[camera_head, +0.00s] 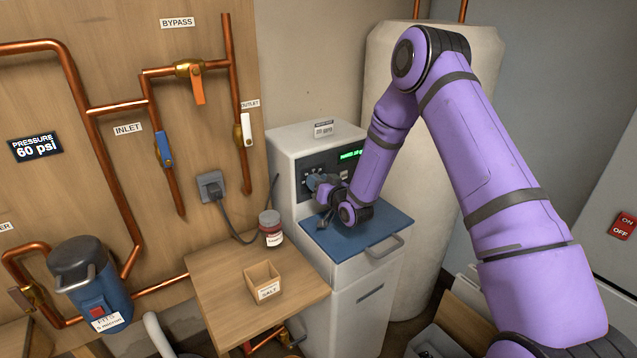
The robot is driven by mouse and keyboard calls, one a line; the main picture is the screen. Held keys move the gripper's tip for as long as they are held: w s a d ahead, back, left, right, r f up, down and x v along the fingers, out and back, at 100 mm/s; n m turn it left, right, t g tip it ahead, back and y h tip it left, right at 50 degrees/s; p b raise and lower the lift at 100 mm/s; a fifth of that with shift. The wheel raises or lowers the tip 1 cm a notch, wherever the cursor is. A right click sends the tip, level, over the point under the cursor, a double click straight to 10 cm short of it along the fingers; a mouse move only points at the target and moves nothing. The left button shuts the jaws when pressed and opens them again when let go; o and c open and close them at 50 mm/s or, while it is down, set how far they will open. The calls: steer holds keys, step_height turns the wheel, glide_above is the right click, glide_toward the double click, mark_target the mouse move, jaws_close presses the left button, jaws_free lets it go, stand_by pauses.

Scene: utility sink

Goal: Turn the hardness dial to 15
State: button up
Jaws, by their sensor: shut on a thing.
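The white water softener (290,162) stands right of the wooden wall, with a dark control panel (331,163) on its upper front. A small green display (350,154) is lit on the panel; its text is too small to read surely. My gripper (316,183) is at the left part of the panel, shut on the hardness dial. The dial is mostly hidden by the gripper, so its pointer cannot be read. Small pale marks show just above the gripper. My purple arm reaches in from the right and hides part of the softener.
The blue lid (375,232) with a grey handle (384,247) lies below my wrist. A wooden shelf (215,288) at left holds a salt box (263,281) and a jar (270,226). A pale tank (415,200) stands behind my arm.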

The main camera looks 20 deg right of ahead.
steer(key=m, duration=0.5)
steer(key=shift+d+f+m, duration=0.1)
steer(key=shift+m, duration=0.3)
stand_by(0.4)
steer(key=o, duration=0.9)
steer(key=v, duration=1)
steer(key=shift+s+d, duration=0.1)
steer(key=shift+s, duration=0.25)
